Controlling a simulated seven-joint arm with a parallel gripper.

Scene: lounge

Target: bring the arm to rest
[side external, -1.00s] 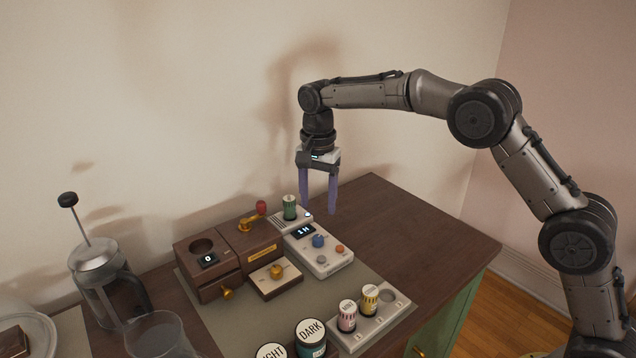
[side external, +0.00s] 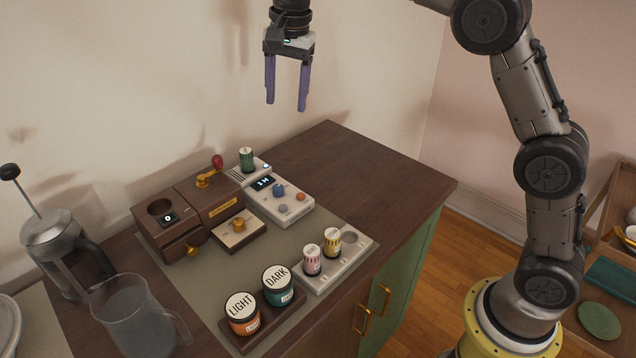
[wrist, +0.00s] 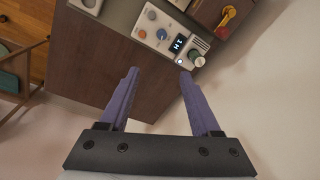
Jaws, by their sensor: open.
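My gripper (side external: 287,104) hangs in the air above the back of the cabinet top, its two purple fingers pointing down. The fingers are apart with nothing between them. In the wrist view the gripper (wrist: 160,78) is also open and empty, with the dark wood cabinet top (wrist: 75,60) beyond it. A green-labelled vial (side external: 246,160) stands upright in the holder of a white control box (side external: 290,212), below and left of the gripper and apart from it.
A wooden grinder box (side external: 205,200) with a brass crank stands left of the control box. A rack (side external: 352,258) holds two vials. LIGHT (side external: 241,312) and DARK (side external: 279,285) jars, a glass jug (side external: 135,315) and a French press (side external: 55,240) stand nearer. The cabinet's back right is clear.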

